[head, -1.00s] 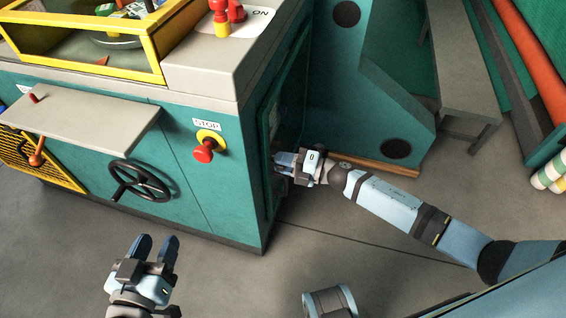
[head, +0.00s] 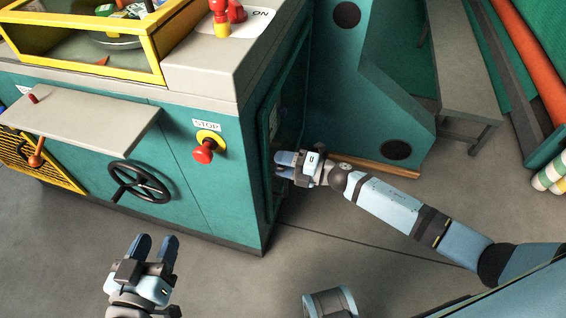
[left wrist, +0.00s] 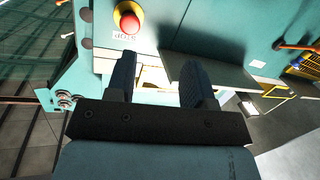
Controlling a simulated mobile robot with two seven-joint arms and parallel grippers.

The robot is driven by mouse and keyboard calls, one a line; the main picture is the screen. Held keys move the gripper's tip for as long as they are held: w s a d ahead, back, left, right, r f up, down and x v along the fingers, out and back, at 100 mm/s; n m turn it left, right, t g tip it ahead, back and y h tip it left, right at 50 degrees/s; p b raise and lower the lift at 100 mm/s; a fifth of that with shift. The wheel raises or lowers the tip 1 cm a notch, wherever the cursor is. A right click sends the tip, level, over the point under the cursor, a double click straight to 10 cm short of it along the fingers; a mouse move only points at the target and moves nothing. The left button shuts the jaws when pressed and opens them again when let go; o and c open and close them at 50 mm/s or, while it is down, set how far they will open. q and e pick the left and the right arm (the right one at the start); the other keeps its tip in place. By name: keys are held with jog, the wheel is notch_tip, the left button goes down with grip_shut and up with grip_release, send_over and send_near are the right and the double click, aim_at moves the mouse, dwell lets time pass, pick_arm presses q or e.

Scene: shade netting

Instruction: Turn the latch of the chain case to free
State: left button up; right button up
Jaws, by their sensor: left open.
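The side of the teal machine (head: 262,170), where a dark framed panel (head: 289,105) shows edge-on, faces my right arm. I cannot tell for sure that this panel is the chain case, and no latch can be made out. My right gripper (head: 283,165) is right at the lower part of this side, its fingers pointing left toward it. The fingertips lie close against the panel; whether they touch or hold anything is not clear. My left gripper (head: 153,252) is open and empty over the floor in front of the machine. Its fingers also show in the left wrist view (left wrist: 158,80).
A red STOP knob (head: 204,150), a black handwheel (head: 138,181) and a grey shelf (head: 85,125) stick out from the machine's front. A teal housing (head: 350,90) stands behind my right gripper, a grey bench (head: 455,60) further right. The floor in front is open.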

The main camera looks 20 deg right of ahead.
pick_arm(q)
jog(key=f, duration=0.1)
jog(key=a+f+g+y+p, duration=0.1)
jog(key=s+f, duration=0.1)
jog(key=shift+a+f+g+p, duration=0.2)
jog(key=shift+a+g+p, duration=0.05)
jog(key=shift+g+p, duration=0.15)
pick_arm(e)
jog(key=v, duration=1.3)
jog(key=shift+s+d, duration=0.3)
pick_arm(q)
jog(key=shift+r, duration=0.25)
